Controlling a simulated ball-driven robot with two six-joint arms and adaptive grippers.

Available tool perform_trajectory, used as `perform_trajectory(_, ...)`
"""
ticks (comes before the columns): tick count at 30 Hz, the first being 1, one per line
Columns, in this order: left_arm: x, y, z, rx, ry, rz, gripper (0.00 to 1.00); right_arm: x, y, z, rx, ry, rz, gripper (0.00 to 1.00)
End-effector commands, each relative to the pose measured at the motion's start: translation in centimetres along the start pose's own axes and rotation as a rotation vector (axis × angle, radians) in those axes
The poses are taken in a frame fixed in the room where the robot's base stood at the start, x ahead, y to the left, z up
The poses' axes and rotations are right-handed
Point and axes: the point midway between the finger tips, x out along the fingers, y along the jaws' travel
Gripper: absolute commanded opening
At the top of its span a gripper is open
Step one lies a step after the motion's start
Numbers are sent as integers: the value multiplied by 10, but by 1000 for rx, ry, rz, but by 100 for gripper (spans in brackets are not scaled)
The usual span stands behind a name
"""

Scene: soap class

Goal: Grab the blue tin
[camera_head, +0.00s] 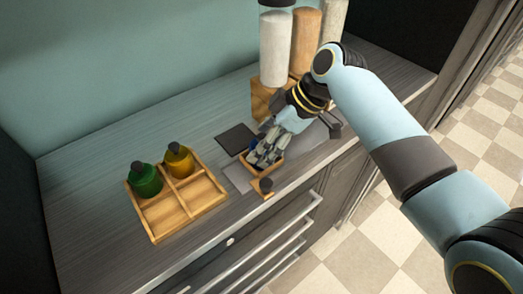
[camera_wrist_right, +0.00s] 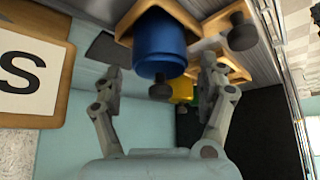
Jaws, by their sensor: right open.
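The blue tin (camera_wrist_right: 160,42) shows in the right wrist view, at the top centre, next to a wooden holder (camera_wrist_right: 158,12). My right gripper (camera_wrist_right: 160,72) is open, with one finger on each side of the tin in that view. I cannot tell whether the fingers touch it. In the head view my right gripper (camera_head: 266,150) is low over the counter at a small wooden box (camera_head: 262,172), and it hides most of the tin there. My left gripper is not in view.
A wooden tray (camera_head: 176,212) at the left holds a green bottle (camera_head: 145,180) and a yellow bottle (camera_head: 179,160). Tall dispensers, one white (camera_head: 275,50) and one tan (camera_head: 305,42), stand behind my right gripper. A dark flat square (camera_head: 236,139) lies nearby. The counter's left side is clear.

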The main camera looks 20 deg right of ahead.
Motion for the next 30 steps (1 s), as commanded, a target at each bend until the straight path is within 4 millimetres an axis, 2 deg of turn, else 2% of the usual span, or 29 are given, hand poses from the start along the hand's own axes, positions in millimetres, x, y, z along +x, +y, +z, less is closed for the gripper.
perform_trajectory(3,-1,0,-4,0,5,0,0,8,0,0,0,0,0,75)
perform_trajectory(9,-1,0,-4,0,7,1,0,9,0,1,0,-1,1,75)
perform_trajectory(23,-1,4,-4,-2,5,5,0,9,0,1,0,-1,0,16)
perform_trajectory(24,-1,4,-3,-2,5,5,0,9,0,0,0,0,1,13)
perform_trajectory(30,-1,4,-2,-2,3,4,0,8,0,0,0,0,1,13)
